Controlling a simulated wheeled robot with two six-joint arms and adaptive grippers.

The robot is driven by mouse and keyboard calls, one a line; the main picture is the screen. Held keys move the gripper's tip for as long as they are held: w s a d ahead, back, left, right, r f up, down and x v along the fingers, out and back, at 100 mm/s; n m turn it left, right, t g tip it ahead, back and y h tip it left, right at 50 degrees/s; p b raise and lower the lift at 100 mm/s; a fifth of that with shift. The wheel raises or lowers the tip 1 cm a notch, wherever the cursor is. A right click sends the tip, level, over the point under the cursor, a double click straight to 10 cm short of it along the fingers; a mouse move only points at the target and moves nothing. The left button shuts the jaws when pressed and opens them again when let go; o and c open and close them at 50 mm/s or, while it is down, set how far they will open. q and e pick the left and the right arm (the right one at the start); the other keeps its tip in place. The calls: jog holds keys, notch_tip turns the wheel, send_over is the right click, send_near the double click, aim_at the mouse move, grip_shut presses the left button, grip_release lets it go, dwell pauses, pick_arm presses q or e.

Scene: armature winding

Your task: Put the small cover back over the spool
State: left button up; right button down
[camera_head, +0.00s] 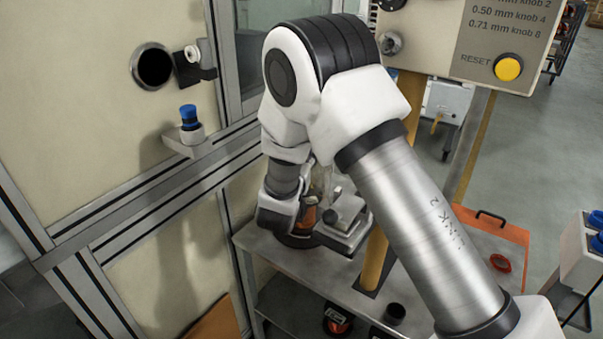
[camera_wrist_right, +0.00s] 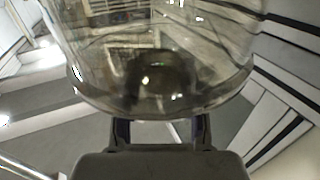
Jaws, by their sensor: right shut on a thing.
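The small cover (camera_wrist_right: 160,75) is a clear, rounded, see-through shell that fills the upper part of the right wrist view. My right gripper (camera_wrist_right: 160,132) is shut on its lower rim. In the head view the cover (camera_head: 320,182) shows only as a hazy clear patch beside my right wrist. The spool (camera_head: 307,219) is copper-orange and sits on the metal bench, partly hidden by my arm and hand. The cover is close to the spool, but I cannot tell whether it touches or sits over it. My left gripper is not in view.
A grey metal fixture (camera_head: 345,215) stands right of the spool. A yellow post (camera_head: 378,250) rises from the bench (camera_head: 400,305), carrying a control panel (camera_head: 440,45) above. A machine wall (camera_head: 80,130) with a small shelf and blue-topped part (camera_head: 189,117) stands left.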

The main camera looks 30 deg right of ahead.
notch_tip(320, 180, down, 5)
jog(key=shift+s+r, duration=0.15)
jog(key=shift+f+b, duration=0.35)
jog(key=shift+f, duration=0.1)
jog(key=c, duration=0.7)
grip_release()
jog(key=shift+o, duration=0.2)
jog(key=shift+r, duration=0.15)
